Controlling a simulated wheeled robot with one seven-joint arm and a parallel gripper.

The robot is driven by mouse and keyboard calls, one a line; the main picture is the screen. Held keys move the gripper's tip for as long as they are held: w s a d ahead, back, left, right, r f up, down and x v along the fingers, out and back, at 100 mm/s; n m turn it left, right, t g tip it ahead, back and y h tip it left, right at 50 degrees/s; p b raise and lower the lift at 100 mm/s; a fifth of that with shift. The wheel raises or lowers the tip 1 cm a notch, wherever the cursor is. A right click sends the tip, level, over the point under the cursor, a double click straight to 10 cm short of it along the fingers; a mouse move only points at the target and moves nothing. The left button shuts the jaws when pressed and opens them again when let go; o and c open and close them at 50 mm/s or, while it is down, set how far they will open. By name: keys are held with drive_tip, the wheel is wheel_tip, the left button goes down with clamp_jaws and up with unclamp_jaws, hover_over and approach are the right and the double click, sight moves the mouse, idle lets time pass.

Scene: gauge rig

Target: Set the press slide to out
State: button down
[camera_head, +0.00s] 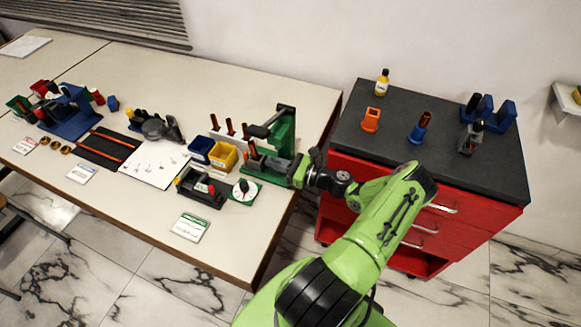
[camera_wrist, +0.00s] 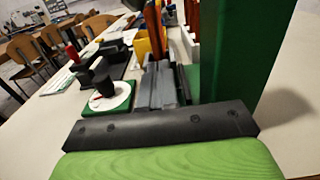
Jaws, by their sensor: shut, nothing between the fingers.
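The green press (camera_head: 284,138) stands near the right end of the long table, with an upright column and a dark lever. Its grey slide (camera_head: 277,163) lies low in the press base; in the wrist view the slide (camera_wrist: 160,86) shows as a ribbed grey block left of the green column (camera_wrist: 238,50). My gripper (camera_head: 298,170) is at the press's right side, close to the slide's near end. It is shut with nothing in it. I cannot tell whether it touches the slide. The fingertips are hard to make out.
A white dial on a green base (camera_head: 245,190) and a dark fixture (camera_head: 201,187) stand left of the press. Blue (camera_head: 201,149) and yellow (camera_head: 224,155) bins sit behind them. A red cabinet (camera_head: 420,215) with a dark top stands to the right, across a floor gap.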

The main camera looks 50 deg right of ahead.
sight(254, 160)
drive_tip(key=shift+w+a, duration=0.15)
drive_tip(key=shift+w, duration=0.2)
drive_tip(key=shift+x, duration=0.8)
drive_tip(key=shift+w+a+r, duration=0.15)
drive_tip(key=shift+w, duration=0.1)
drive_tip(key=shift+r, duration=0.15)
drive_tip(key=shift+s, duration=0.1)
